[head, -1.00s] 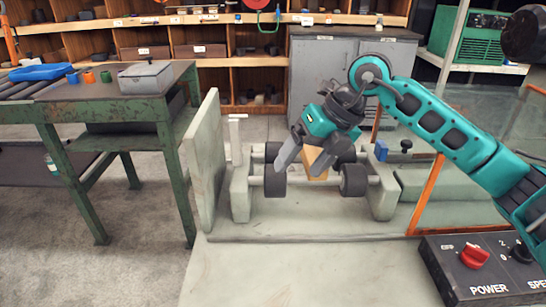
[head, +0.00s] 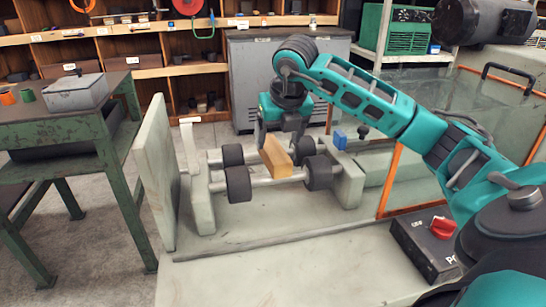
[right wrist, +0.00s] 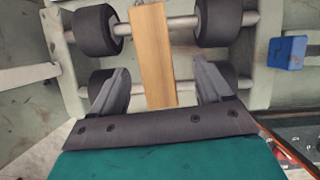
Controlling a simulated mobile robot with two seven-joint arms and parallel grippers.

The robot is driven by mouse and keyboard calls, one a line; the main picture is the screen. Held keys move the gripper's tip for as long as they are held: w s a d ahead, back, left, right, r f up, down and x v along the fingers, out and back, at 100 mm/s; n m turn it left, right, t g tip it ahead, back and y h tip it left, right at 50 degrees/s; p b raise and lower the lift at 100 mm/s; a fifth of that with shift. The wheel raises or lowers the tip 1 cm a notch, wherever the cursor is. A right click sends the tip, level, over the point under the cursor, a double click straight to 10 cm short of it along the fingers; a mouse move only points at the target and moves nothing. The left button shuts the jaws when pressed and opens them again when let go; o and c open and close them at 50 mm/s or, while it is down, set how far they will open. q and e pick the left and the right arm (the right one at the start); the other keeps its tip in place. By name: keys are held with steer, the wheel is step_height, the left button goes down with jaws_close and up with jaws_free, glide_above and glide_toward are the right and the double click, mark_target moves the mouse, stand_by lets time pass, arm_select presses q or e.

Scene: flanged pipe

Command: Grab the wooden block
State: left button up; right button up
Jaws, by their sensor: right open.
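The wooden block (head: 276,157) is a long light-brown bar lying across the two metal rods of the roller stand, between the dark rollers. It also shows in the right wrist view (right wrist: 152,58), running away from the gripper. My right gripper (head: 281,145) is above the block with its fingers pointing down. In the right wrist view my right gripper (right wrist: 160,82) is open, one finger on each side of the block's near end, with gaps between fingers and block. My left gripper is not in view.
Dark rollers (head: 238,184) flank the block on rods between pale end supports (head: 349,184). A pale upright panel (head: 157,175) stands at the left. A blue piece (head: 339,139) sits on the right support. A control box (head: 425,238) lies at the front right.

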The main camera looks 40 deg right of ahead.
mark_target(273, 148)
steer(key=x, duration=0.5)
steer(key=shift+w+a+f+b, duration=0.1)
steer(key=shift+w+a+b, duration=0.05)
steer(key=shift+a+b, duration=0.15)
steer(key=shift+c, duration=0.4)
steer(key=c, duration=1)
steer(key=shift+c, duration=0.2)
